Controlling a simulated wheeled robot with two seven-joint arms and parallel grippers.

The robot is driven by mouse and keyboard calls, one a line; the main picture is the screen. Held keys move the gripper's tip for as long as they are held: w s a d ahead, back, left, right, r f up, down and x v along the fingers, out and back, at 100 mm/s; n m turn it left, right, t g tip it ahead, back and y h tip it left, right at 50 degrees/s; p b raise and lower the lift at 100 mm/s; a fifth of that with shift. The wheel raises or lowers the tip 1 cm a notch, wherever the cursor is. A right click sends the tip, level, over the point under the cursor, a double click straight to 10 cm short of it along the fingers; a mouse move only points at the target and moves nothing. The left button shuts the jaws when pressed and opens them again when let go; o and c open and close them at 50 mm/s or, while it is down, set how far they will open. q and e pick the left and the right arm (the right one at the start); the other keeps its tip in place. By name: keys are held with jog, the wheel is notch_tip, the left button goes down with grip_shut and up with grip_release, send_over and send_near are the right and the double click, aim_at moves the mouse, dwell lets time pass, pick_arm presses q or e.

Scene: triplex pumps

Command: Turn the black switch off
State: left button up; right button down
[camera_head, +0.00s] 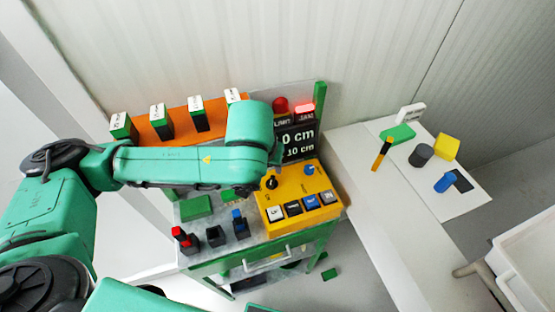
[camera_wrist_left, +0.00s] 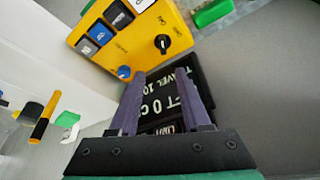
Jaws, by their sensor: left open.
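The black switch (camera_head: 271,183) is a round knob on the sloped yellow panel (camera_head: 266,206), left of a blue knob (camera_head: 309,169). In the left wrist view the black switch (camera_wrist_left: 162,42) is just beyond the fingertips, with a light pointer mark on it. The blue knob (camera_wrist_left: 124,72) is near the left finger. My left gripper (camera_wrist_left: 160,73) is open and empty, its fingers over the black display and apart from the switch. In the head view the left wrist (camera_head: 250,125) mostly hides this gripper. My right gripper is not in view.
The display (camera_head: 299,141) stands behind the panel, with a red lamp (camera_head: 280,105) above it. Several push buttons (camera_head: 310,202) line the panel's front. Joysticks (camera_head: 184,240) stand left of it. A white table (camera_head: 345,150) at right holds a yellow block (camera_head: 447,147) and other small objects.

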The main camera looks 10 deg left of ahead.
pick_arm(q)
jog(key=p, duration=0.1)
send_near(272, 180)
jog(key=p+x, duration=0.1)
jog(key=x, duration=0.6)
jog(key=shift+w+f, duration=0.25)
jog(key=shift+f, duration=0.35)
jog(key=shift+s+a+f, duration=0.1)
grip_shut()
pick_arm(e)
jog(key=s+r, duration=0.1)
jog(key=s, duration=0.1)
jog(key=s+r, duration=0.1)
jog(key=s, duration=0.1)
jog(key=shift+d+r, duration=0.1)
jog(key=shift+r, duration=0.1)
